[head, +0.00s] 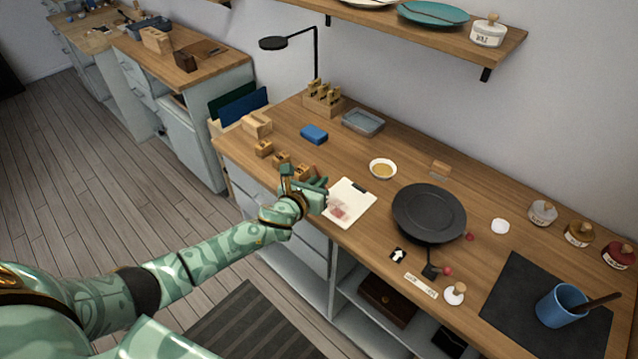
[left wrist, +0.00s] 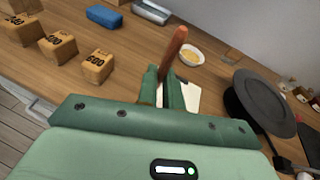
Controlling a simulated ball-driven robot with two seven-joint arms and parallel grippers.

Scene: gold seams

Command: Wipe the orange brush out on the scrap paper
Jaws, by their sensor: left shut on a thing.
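My left gripper (head: 318,187) is over the front edge of the bench, beside the scrap paper. In the left wrist view its fingers (left wrist: 171,92) are shut on the orange brush (left wrist: 174,48), whose orange-brown handle sticks up from between them. The brush's tip is hidden behind the fingers, so I cannot tell whether it touches the paper. The scrap paper (head: 355,199) is a white sheet with a dark clip at its top and a pinkish-red smear near its lower left. A corner of it shows in the left wrist view (left wrist: 193,95). My right gripper is not in view.
Several wooden blocks (head: 264,149) stand left of the gripper. A small white bowl (head: 383,169) with yellowish contents sits behind the paper, and a dark round plate (head: 428,212) stands to its right. A blue block (head: 314,134) and grey tray (head: 362,121) lie farther back.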

